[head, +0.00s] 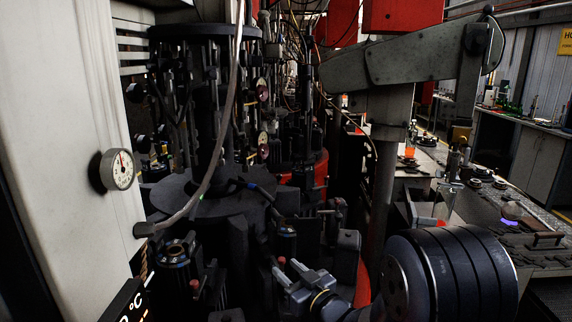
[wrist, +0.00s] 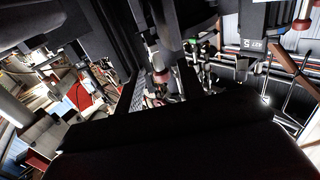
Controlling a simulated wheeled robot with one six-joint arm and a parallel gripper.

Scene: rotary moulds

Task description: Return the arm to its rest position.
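My arm reaches in from the bottom right of the head view, with a large dark ribbed joint of mine in front. My gripper (head: 287,269) is small and grey at the lower middle, pointing left toward the dark machinery. Its two fingers look apart, with nothing visible between them. In the wrist view a broad black shape fills the lower middle, and the fingertips cannot be made out there. Whether the gripper touches the machine parts beside it cannot be told.
A dark rotary machine (head: 225,205) with posts and hoses stands close at left and middle. A pale cabinet with a round gauge (head: 118,169) is at far left. A grey overhead beam (head: 415,60) is above. A cluttered workbench (head: 490,210) lies at right.

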